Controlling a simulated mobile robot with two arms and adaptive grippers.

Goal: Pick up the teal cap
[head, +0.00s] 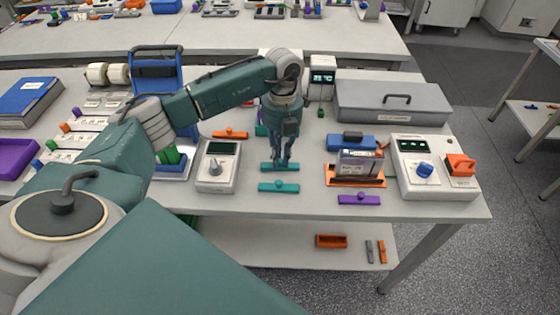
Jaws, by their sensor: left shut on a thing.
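My left gripper (280,162) points down near the front of the bench and is shut on a teal cap (267,167). This cap is a flat bar lying crosswise, and its middle is partly hidden by the fingers. I cannot tell whether it touches the bench top or is just above it. A second teal cap (279,188), with a small knob on top, lies on the bench just in front of it. My right gripper is not in view.
A grey meter (217,172) stands left of the gripper. An orange cap (230,134) lies behind it. To the right are a battery on an orange tray (343,182), a purple cap (359,199) and a white cycler unit (447,186). The bench's front edge is close.

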